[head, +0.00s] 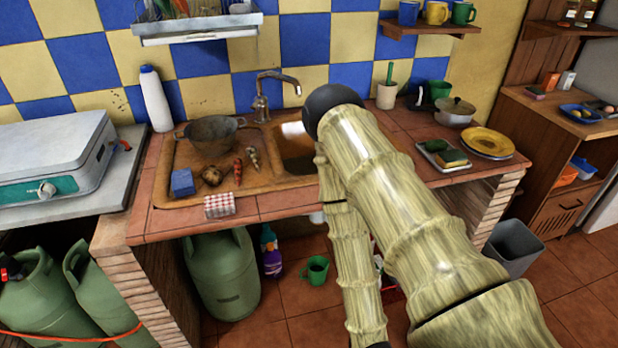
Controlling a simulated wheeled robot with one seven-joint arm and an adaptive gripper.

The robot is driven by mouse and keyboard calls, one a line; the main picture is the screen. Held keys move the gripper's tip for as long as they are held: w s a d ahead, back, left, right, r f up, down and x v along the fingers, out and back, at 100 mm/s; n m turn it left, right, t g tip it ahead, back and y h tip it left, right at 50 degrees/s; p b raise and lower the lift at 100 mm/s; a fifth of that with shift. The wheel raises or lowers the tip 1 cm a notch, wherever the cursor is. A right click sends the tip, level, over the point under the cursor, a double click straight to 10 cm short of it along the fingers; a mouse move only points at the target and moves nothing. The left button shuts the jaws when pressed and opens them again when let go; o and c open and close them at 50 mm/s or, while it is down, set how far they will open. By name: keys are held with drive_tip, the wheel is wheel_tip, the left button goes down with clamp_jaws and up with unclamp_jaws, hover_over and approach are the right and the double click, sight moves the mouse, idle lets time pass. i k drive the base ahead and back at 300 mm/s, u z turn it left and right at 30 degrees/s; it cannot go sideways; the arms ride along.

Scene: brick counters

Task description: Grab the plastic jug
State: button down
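A tall white plastic bottle with a blue cap (155,98) stands upright at the back left of the tiled counter, against the checkered wall. It looks most like the plastic jug, but I cannot be sure. Nothing touches its front, and it is in full view. My arm, with a bamboo-like surface, crosses the right of the middle, well apart from the bottle. My gripper is not in view, so its state and its distance from the bottle do not show.
A grey pot (212,134), a blue sponge (182,183) and vegetables sit beside the sink (298,160), which my arm partly hides. A grey stove (60,160) stands at left. A green gas cylinder (222,274), bottles and a green mug (316,270) stand below the counter.

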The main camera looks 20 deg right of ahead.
sight(318, 267)
drive_tip(key=z, duration=0.25)
drive_tip(key=k, duration=1.25)
drive_tip(key=u, duration=0.9)
drive_tip(key=i, duration=2)
drive_tip(key=z, duration=1.65)
drive_tip(key=i, duration=0.75)
drive_tip(key=z, duration=0.4)
